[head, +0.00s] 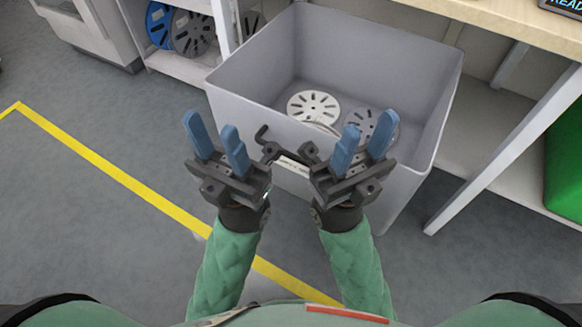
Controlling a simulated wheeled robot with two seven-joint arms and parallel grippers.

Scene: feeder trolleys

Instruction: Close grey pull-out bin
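The grey bin (375,62) is pulled out from under the bench, its top open toward me. Inside lie a white reel (312,103) and a grey reel (372,124), the latter partly hidden by my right gripper. My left gripper (210,128) is in front of the bin's front wall, at left, with its two blue fingers apart and nothing between them. My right gripper (367,128) is in front of the right part of that wall, also open and empty. Dark bent bracket-like parts (264,138) show between the grippers; whether they touch the grippers is unclear.
A wooden bench top (490,22) runs above the back right, with a slanted white leg (510,150). A green container (566,165) stands at the right edge. Blue and dark reels (192,34) sit on a shelf at back left. A yellow line (110,170) crosses clear floor at left.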

